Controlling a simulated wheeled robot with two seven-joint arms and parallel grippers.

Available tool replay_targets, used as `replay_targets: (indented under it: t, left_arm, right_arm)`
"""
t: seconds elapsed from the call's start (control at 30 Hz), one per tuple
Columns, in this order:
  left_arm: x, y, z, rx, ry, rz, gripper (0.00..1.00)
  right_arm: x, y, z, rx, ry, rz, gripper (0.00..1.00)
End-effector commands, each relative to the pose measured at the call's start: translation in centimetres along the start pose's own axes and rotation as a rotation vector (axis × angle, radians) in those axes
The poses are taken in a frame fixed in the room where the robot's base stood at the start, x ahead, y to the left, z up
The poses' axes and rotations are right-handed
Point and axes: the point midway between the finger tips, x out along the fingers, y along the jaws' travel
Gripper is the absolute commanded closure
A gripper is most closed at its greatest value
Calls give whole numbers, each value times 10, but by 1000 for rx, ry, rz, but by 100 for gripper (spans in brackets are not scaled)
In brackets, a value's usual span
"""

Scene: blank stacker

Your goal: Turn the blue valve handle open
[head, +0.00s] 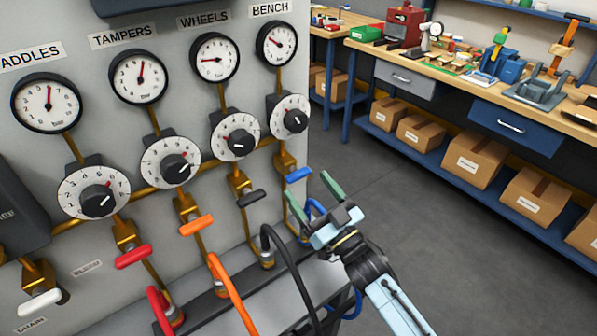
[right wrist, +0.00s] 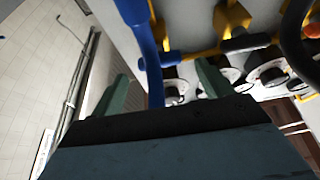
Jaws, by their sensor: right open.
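The blue valve handle (head: 298,175) sits below the BENCH dial, at the right end of the row of valves on the grey panel, and lies roughly crosswise to its pipe. My right gripper (head: 311,196) is open, its two green fingers just below and to the right of the handle in the head view. In the right wrist view the blue handle (right wrist: 163,59) shows ahead, between and beyond the fingertips (right wrist: 162,72). Contact between fingers and handle cannot be made out. My left gripper is not in view.
A blue hose (right wrist: 148,50) runs close to my right gripper. A black handle (head: 251,198), an orange handle (head: 196,225) and a red handle (head: 133,256) sit to the left. A black hose (head: 291,263) arches nearby. The floor (head: 420,220) to the right is clear.

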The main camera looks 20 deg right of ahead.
Motion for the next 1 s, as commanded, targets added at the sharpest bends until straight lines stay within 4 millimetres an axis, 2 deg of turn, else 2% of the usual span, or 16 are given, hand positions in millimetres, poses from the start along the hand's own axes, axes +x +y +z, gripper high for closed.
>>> replay_targets:
  t: [0.1, 0.3, 0.67, 0.77, 1.0]
  left_arm:
    - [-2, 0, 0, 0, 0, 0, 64]
    - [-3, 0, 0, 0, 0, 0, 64]
    - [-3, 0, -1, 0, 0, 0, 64]
    - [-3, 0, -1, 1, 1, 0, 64]
    - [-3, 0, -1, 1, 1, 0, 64]
  right_arm:
    - [24, 0, -1, 0, 3, 1, 22]
    - [45, 0, 0, 0, -1, 1, 22]
    - [50, 0, 0, 0, -2, 1, 22]
    - [50, 0, 0, 0, -1, 1, 32]
    - [50, 0, 0, 0, -1, 1, 64]
